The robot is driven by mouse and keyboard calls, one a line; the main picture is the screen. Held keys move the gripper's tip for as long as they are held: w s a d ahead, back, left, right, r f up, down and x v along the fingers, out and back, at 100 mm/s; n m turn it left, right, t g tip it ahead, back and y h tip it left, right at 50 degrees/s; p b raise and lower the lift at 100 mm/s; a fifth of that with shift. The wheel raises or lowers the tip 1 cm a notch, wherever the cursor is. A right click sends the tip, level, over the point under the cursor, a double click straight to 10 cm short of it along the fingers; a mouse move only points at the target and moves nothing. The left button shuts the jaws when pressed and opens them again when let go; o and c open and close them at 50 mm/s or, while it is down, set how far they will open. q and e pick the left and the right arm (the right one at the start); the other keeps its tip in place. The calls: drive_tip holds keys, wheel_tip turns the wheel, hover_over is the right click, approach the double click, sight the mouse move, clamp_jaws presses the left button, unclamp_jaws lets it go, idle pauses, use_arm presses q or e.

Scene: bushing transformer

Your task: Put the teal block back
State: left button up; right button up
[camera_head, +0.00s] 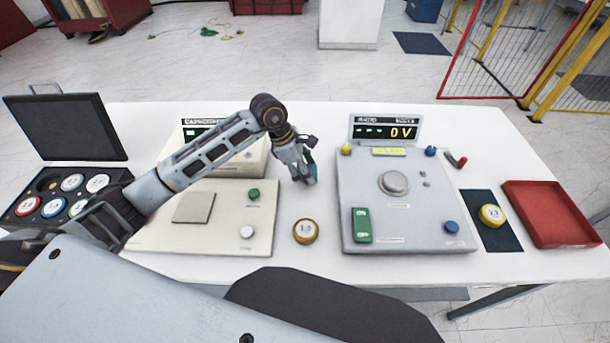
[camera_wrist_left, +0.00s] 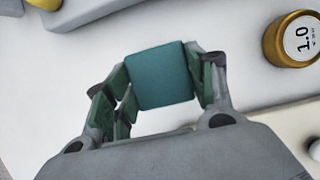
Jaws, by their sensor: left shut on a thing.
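The teal block shows in the left wrist view (camera_wrist_left: 160,76) as a square face between the two fingers of my left gripper (camera_wrist_left: 158,88). The gripper is shut on it. In the head view my left gripper (camera_head: 305,176) is over the white table, in the gap between the cream device and the grey device. Only a small part of the teal block (camera_head: 310,157) shows there, mostly hidden by the fingers. I cannot tell whether the block touches the table. My right gripper is not in view.
A yellow-rimmed round weight (camera_head: 306,231) lies in front of the gripper. The cream device (camera_head: 215,240) is left, the grey device (camera_head: 405,215) with a 0 V display right. Further right are a dark mat (camera_head: 488,205) and a red tray (camera_head: 545,215). An open case (camera_head: 70,165) stands far left.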

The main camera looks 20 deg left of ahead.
use_arm(q)
wheel_tip(320, 180, down, 2)
drive_tip(key=shift+f, duration=0.45)
drive_tip(key=o, duration=1)
drive_tip(key=shift+c, duration=0.2)
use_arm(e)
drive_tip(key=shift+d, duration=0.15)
use_arm(q)
drive_tip(key=shift+r, duration=0.2)
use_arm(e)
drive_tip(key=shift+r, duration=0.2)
